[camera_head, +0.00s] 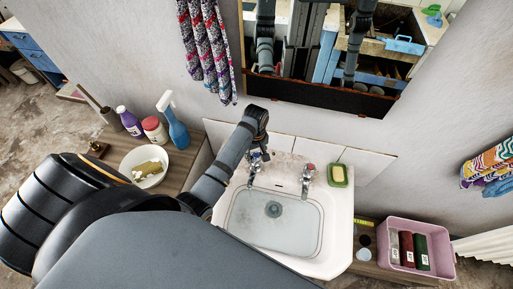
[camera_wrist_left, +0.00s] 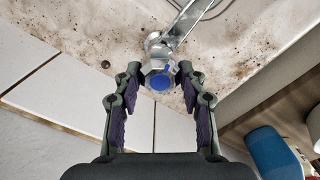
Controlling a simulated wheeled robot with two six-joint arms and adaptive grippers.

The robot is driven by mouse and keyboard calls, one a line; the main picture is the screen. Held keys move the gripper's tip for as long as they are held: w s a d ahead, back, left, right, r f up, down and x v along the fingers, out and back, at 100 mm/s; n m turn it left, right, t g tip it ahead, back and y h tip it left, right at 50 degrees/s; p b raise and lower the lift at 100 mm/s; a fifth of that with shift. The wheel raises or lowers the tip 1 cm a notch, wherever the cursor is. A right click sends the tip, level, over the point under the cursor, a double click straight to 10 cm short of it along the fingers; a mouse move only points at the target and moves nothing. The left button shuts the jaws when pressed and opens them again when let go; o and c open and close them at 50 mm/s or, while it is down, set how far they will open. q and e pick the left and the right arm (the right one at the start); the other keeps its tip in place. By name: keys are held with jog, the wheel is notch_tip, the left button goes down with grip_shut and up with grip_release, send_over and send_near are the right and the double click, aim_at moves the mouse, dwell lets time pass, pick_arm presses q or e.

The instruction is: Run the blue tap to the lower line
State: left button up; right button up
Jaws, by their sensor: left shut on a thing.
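The basin floor looks bluish grey around the round drain (camera_head: 273,209). I cannot make out a water stream or clearly tell the level lines. My right gripper is not in view.
A red-marked tap (camera_head: 307,173) and a green soap dish (camera_head: 338,184) stand to the right. A white bowl (camera_head: 178,170), a blue spray bottle (camera_head: 178,131) and other bottles stand left. A pink crate (camera_head: 440,262) is at lower right. A mirror (camera_head: 330,97) hangs above.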

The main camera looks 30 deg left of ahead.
pick_arm(q)
jog(key=shift+m+p, duration=1.3)
jog(key=shift+m, duration=0.2)
jog(key=shift+w, duration=0.1)
jog(key=o, duration=1.1)
jog(key=shift+o, duration=0.2)
jog(key=shift+r, duration=0.25)
notch_tip(320, 180, up, 12)
jog(key=shift+f, duration=0.25)
